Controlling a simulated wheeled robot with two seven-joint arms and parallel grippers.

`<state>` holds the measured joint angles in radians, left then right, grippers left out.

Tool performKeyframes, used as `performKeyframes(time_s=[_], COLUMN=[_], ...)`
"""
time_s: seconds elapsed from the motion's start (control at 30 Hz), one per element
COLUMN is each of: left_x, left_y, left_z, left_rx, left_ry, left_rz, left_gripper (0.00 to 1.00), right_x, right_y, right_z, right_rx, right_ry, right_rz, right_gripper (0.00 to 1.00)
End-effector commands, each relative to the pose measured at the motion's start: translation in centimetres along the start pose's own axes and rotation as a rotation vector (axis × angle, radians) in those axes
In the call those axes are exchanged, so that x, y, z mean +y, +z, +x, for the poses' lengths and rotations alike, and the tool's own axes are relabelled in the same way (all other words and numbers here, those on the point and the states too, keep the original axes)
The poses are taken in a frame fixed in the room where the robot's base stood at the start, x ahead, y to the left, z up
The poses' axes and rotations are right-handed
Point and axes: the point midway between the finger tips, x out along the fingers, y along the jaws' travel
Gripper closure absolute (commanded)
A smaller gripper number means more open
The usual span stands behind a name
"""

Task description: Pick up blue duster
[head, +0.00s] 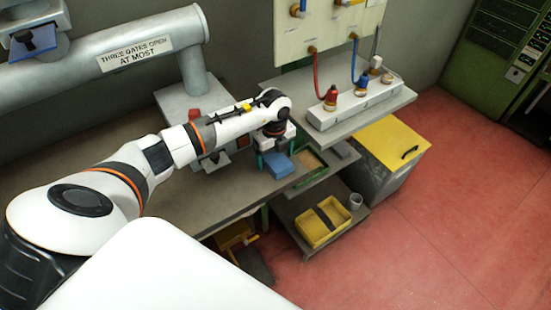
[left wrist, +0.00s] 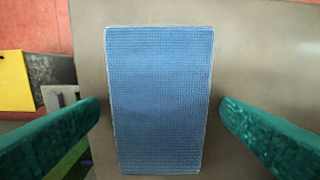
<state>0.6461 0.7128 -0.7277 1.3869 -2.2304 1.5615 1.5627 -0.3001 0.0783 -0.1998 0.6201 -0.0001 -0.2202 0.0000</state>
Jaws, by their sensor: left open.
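The blue duster (head: 279,165) is a flat-topped rectangular block lying on the grey-brown workbench (head: 228,192), near its right end. In the left wrist view the blue duster (left wrist: 160,98) shows a finely woven blue top with pale edges and fills the middle. My left gripper (head: 275,158) is over the duster. In the left wrist view the left gripper (left wrist: 159,112) is open, with one green finger on each side of the duster and a gap between each finger and its sides. Some of the duster is hidden under the gripper in the head view. My right gripper is not in view.
A shelf with a white block holding red and blue fittings (head: 330,98) stands to the right, above a yellow-topped cabinet (head: 393,141). A shallow tray (head: 311,164) lies beside the duster. A yellow bin (head: 318,235) and grey cup (head: 355,201) sit lower down. A grey pipe (head: 110,50) runs behind.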

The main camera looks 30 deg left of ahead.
Motion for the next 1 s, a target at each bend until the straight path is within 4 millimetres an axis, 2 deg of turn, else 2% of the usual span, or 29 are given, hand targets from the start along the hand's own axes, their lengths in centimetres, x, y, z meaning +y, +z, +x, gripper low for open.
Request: performKeyframes(time_s=[0.2,0.5,0.77,0.87,1.0], left_x=[0.0,0.0,0.1,0.1,0.1], left_y=[0.0,0.0,0.0,-0.1,-0.1], left_z=[0.1,0.1,-0.2,-1.2,-3.8], left_rx=[0.000,0.000,0.001,0.001,0.003], left_ry=[0.001,0.001,0.002,0.004,0.006], left_rz=[0.000,0.000,0.000,0.000,0.001], left_gripper=[0.13,0.61,0.61,0.61,0.61], right_x=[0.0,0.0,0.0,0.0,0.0], right_y=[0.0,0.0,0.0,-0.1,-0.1], right_z=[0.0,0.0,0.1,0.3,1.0], right_rx=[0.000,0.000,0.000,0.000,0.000], right_ry=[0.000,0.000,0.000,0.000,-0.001], right_rz=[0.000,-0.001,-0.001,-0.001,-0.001], right_gripper=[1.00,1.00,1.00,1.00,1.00])
